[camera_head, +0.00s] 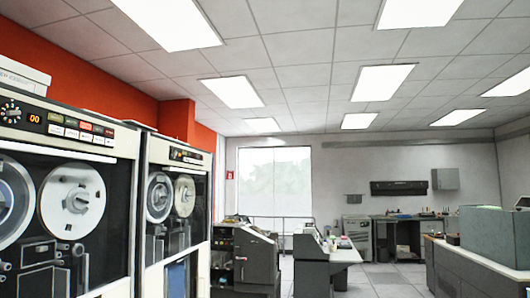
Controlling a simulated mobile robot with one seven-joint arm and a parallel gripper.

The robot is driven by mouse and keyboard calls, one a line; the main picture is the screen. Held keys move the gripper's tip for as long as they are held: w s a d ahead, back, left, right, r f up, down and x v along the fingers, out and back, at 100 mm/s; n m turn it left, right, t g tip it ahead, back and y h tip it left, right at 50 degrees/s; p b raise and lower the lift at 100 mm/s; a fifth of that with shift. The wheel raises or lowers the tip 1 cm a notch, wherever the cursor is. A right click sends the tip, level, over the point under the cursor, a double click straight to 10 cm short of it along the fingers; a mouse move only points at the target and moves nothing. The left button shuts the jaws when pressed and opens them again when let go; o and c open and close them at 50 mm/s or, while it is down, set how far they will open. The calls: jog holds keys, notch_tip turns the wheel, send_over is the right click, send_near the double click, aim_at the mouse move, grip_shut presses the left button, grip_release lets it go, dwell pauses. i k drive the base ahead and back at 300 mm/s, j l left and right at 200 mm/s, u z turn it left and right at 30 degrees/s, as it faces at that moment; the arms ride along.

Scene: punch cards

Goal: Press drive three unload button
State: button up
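A tape drive cabinet (122,178) stands close at the left edge, cut off by the picture. Its top panel has a dial, an orange display (34,117) that seems to read 00, and a block of small white and coloured buttons (82,130). Two tape reels sit behind its glass. A second tape drive (149,148) stands just beyond it, with a similar button panel (188,156) seen at an angle. The button labels are too small to read, and I cannot tell which drive is number three. My gripper is not in view.
Dark grey machines (240,262) and a white-topped desk unit (327,251) stand mid-room. A large grey-green console (495,236) is at the right. A worktable (408,217) lines the back wall. Tiled floor (388,280) shows clear between them.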

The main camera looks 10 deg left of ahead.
aim_at(95, 139)
jog(key=i+j+z, duration=0.15)
jog(key=i, duration=1)
jog(key=i+l+z, duration=0.1)
jog(key=i+z, duration=0.2)
jog(key=i, duration=0.2)
jog(key=i+z, duration=0.3)
jog(key=i, duration=0.2)
jog(key=i+u, duration=0.1)
jog(key=u, duration=0.55)
jog(key=i+u, duration=0.15)
jog(key=u, duration=2.95)
jog(key=i+z, duration=0.15)
jog(key=i+j, duration=0.05)
jog(key=i, duration=0.05)
